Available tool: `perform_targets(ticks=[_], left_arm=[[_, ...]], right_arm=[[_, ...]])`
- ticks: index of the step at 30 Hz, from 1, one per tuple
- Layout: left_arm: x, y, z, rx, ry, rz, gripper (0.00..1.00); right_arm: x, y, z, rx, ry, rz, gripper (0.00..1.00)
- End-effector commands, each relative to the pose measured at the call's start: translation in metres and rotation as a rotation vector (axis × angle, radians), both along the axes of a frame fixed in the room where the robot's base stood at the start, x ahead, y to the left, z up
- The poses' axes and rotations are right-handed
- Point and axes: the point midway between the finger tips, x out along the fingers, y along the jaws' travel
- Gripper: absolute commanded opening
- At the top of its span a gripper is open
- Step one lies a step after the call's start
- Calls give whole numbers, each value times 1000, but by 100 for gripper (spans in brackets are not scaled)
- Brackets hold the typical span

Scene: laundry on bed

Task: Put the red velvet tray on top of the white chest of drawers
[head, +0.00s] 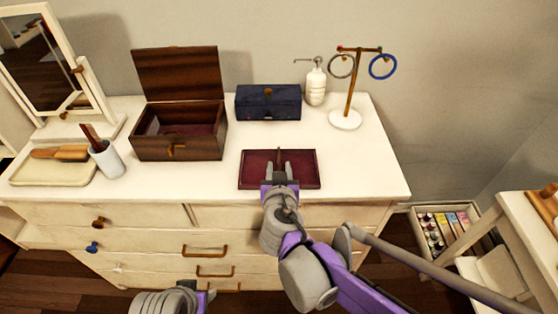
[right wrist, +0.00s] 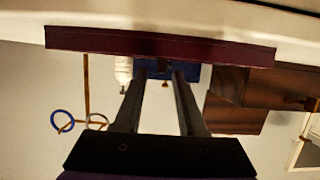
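The red velvet tray (head: 252,170), dark red inside a thin dark rim, lies flat on the white chest of drawers (head: 348,184) near its front edge. In the right wrist view, which is upside down, the tray (right wrist: 90,41) shows edge-on along the chest top. My right gripper (head: 280,164) reaches over the tray's front middle. In the right wrist view its two fingers (right wrist: 159,75) are apart with nothing between them, at about the height of the tray's rim. Whether they touch it I cannot tell. My left gripper (head: 207,293) is partly visible low in front of the drawers; its fingers are unclear.
Behind the tray stand an open wooden box (head: 178,146), a blue box (head: 268,103), a white bottle (head: 316,86) and a ring stand (head: 346,117). A cup (head: 107,161), a cream tray (head: 52,175) and a mirror (head: 42,50) are left. The chest top right of the tray is clear.

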Motion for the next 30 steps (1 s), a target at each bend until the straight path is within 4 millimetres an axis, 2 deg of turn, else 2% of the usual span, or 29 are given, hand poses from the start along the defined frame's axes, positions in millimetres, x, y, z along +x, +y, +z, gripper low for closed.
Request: perform_targets(ticks=[3, 10, 15, 20, 22, 23, 26, 29, 30], left_arm=[[0, 0, 10, 0, -3, 0, 50], [0, 0, 20, 0, -7, 0, 50], [0, 0, 22, 0, -7, 0, 50], [0, 0, 22, 0, -7, 0, 50], [0, 0, 22, 0, -7, 0, 50], [0, 0, 22, 0, -7, 0, 50], [0, 0, 22, 0, -7, 0, 50], [0, 0, 22, 0, -7, 0, 50], [0, 0, 22, 0, -7, 0, 50]], right_arm=[[-27, 1, 12, 0, -2, 3, 40], [-63, 1, 25, 1, -1, 2, 40], [-74, 0, 28, 1, -1, 2, 40], [-75, 0, 27, 0, 0, -1, 40], [-76, -7, 25, -7, 13, -12, 40], [-77, -14, 22, -14, 26, -24, 40], [-88, -53, 5, -52, 116, -85, 40], [-115, -108, -25, -98, 276, -156, 40], [-130, -128, -38, -109, 351, -175, 40]])
